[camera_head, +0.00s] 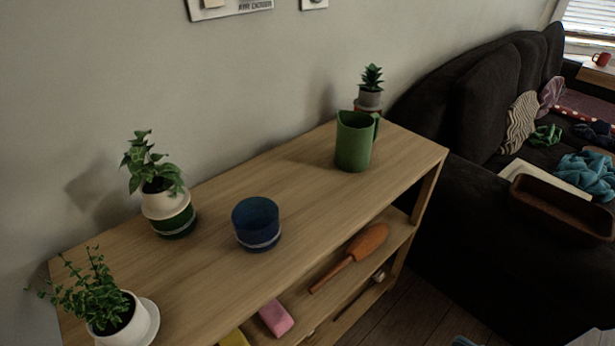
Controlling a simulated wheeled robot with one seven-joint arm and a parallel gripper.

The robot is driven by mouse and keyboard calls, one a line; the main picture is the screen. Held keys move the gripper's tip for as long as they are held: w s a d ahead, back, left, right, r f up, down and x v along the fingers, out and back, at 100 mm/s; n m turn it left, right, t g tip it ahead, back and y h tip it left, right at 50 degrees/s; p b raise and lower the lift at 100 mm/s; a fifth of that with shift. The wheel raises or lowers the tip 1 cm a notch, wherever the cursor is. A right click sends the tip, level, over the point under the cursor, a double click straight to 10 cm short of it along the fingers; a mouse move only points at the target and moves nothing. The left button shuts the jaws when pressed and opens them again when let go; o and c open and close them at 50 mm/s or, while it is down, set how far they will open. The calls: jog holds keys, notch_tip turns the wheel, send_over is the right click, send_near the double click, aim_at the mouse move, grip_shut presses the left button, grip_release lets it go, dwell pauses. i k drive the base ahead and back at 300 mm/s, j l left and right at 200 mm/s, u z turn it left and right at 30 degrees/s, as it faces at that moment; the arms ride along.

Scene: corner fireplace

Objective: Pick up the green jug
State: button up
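The green jug (353,145) stands upright on the top of a wooden shelf unit (300,175), toward its right end. Its handle is on the right side, and a small potted succulent stands just behind it. My gripper does not show clearly in the head view, so I cannot see where it is relative to the jug.
A blue pot (256,222) stands mid-shelf, left of the jug. Potted plants stand at the left (158,190), front left (115,310) and behind the jug (370,90). The lower shelf holds an orange-brown paddle-like object (352,256) and a pink block (276,317). A dark sofa (470,170) is at right.

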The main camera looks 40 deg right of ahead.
aim_at(356, 132)
jog(key=k+l+z, duration=0.25)
jog(key=l+z, duration=0.25)
jog(key=i+z, duration=0.1)
jog(key=z, duration=0.3)
jog(key=i+z, duration=0.1)
jog(key=z, duration=0.25)
jog(key=i+z, duration=0.1)
jog(key=z, duration=0.3)
jog(key=i+j, duration=0.15)
